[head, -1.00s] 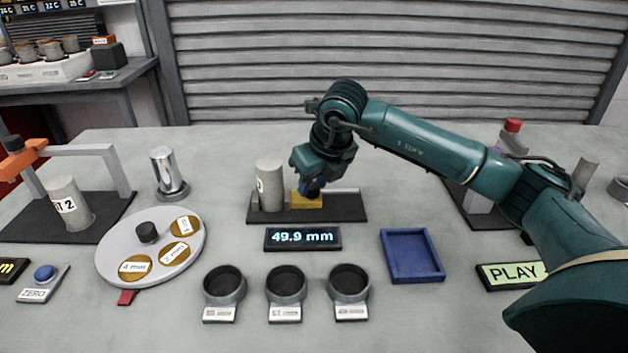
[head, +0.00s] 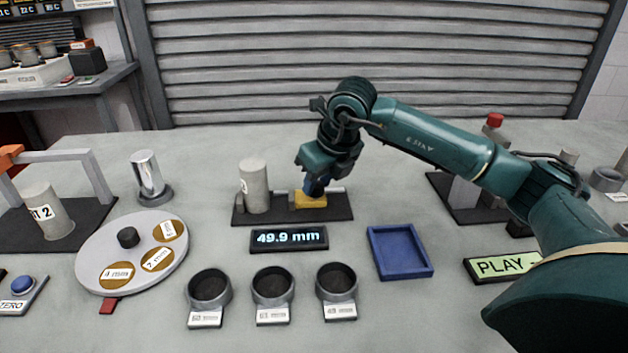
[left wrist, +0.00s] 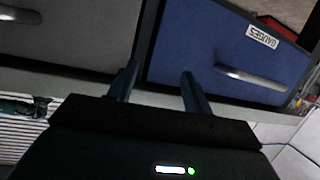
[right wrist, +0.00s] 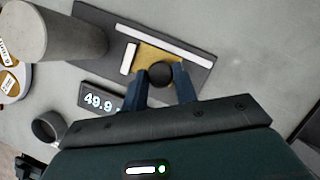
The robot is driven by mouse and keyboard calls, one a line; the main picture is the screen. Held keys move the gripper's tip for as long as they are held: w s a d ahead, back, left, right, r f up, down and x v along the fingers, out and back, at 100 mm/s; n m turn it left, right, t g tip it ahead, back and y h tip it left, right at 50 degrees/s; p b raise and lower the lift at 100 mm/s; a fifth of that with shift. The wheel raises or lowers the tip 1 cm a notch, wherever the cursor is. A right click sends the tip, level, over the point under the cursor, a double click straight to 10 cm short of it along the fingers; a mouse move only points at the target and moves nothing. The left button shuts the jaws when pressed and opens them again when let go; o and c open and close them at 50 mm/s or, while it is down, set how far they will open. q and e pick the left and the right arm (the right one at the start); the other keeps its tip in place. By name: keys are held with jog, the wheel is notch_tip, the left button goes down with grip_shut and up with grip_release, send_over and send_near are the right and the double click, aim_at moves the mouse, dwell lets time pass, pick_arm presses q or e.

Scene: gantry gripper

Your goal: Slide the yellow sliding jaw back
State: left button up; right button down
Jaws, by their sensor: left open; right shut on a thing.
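The yellow sliding jaw (head: 311,200) sits on a rail on a dark base plate (head: 338,212), to the right of a grey cylinder (head: 254,186) and apart from it. My right gripper (head: 313,188) is over the jaw. In the right wrist view its fingers are shut on the round black knob (right wrist: 160,75) of the yellow jaw (right wrist: 150,56). The display (head: 288,238) in front reads 49.9 mm. My left gripper (left wrist: 157,82) is open and empty, facing a blue drawer labelled GAUGES (left wrist: 225,50); it does not show in the head view.
A round tray with gold discs (head: 132,252) lies at left, near a shiny cylinder (head: 148,175). Several dark cups (head: 273,287) stand in front. A blue tray (head: 400,251) and a PLAY sign (head: 500,265) are at right. A grey cylinder labelled 2 (head: 42,212) stands far left.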

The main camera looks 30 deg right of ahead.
jog(key=c, duration=1.1)
grip_release()
jog(key=shift+s+d, duration=0.1)
jog(key=shift+d, duration=0.15)
pick_arm(q)
jog(key=shift+d, duration=0.1)
jog(key=shift+r, duration=0.1)
jog(key=shift+s+a+r+n+t+p, duration=0.15)
jog(key=shift+a+r+n+p, duration=0.05)
jog(key=shift+r+p, duration=0.25)
jog(key=shift+s+a+r+n+t+p, duration=0.1)
jog(key=shift+a+r+n+t+p, duration=0.15)
jog(key=shift+r, duration=0.25)
pick_arm(e)
jog(key=a+v, duration=0.1)
jog(key=v, duration=1.2)
jog(key=shift+d, duration=0.35)
pick_arm(q)
jog(key=shift+f, duration=0.15)
pick_arm(e)
jog(key=shift+r, duration=0.1)
pick_arm(q)
jog(key=shift+w+d, duration=0.1)
jog(key=shift+d, duration=0.05)
